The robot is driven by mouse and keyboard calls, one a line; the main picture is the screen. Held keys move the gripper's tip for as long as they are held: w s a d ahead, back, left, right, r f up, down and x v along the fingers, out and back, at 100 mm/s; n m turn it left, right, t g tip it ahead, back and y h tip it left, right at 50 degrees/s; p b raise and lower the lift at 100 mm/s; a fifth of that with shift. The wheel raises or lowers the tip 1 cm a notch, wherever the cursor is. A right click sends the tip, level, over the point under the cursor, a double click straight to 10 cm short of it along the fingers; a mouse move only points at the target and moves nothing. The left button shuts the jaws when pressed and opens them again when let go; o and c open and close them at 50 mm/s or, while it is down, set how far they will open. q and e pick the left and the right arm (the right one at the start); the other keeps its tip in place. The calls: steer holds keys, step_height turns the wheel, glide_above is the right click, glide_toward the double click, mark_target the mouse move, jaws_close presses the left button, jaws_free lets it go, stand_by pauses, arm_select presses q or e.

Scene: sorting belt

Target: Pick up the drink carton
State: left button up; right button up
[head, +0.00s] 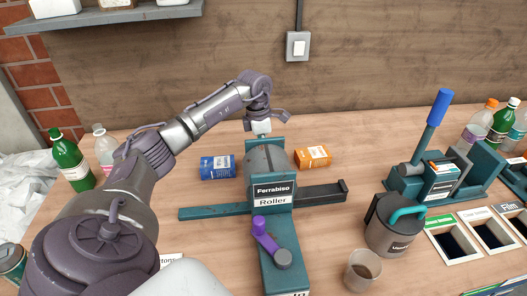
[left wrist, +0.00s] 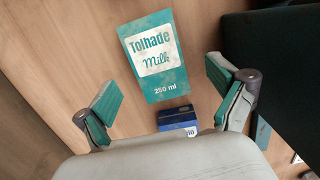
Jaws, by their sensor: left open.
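A teal and white milk carton (left wrist: 153,56), labelled Tolhade Milk 250 ml, shows on the wooden table in the left wrist view, beyond and between my left fingers. My left gripper (left wrist: 167,88) is open, with nothing held between its green-padded fingers. In the head view my left gripper (head: 264,118) is behind the roller device (head: 271,194). I cannot clearly make out the milk carton there. A blue carton (head: 217,167) lies left of the roller; a blue box (left wrist: 177,121) shows just below the milk carton in the left wrist view. My right gripper is not in view.
An orange carton (head: 313,156) lies right of the roller. A grey jug (head: 390,228), a cup (head: 362,271) and a blue-handled press (head: 435,165) stand to the right. Bottles stand at both sides, including a green bottle (head: 70,163). Sorting bins (head: 452,240) line the right edge.

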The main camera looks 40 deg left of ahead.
arm_select(q)
steer(key=f, duration=0.3)
steer(key=w+f+p, duration=0.1)
steer(key=f, duration=0.1)
steer(key=shift+d+f, duration=0.15)
steer(key=shift+s, duration=0.1)
steer(key=c, duration=0.8)
